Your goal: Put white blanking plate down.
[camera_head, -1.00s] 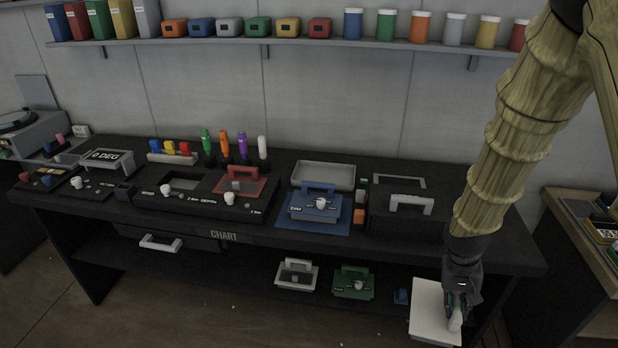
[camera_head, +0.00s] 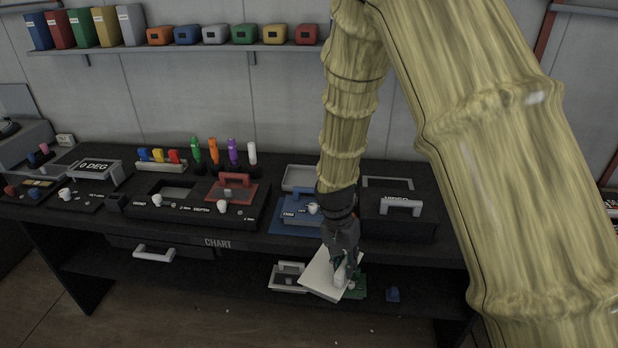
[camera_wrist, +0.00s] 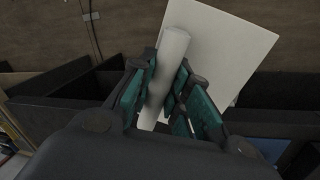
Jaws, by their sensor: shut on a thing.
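My gripper (camera_head: 343,262) is shut on the white blanking plate (camera_head: 317,273) in front of the bench. In the wrist view, the gripper's teal-padded fingers (camera_wrist: 165,92) close around a white cylindrical handle. The plate's flat square panel (camera_wrist: 228,48) shows beyond the handle, tilted in the picture. In the head view, the plate hangs below the bench top's front edge and covers part of the lower shelf. I cannot tell whether it touches anything.
The black bench (camera_head: 262,243) holds consoles, a blue panel (camera_head: 290,215) and a grey tray (camera_head: 298,178). On the lower shelf, a white-framed plate (camera_head: 287,278) and a green plate (camera_head: 361,287) sit behind the held plate.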

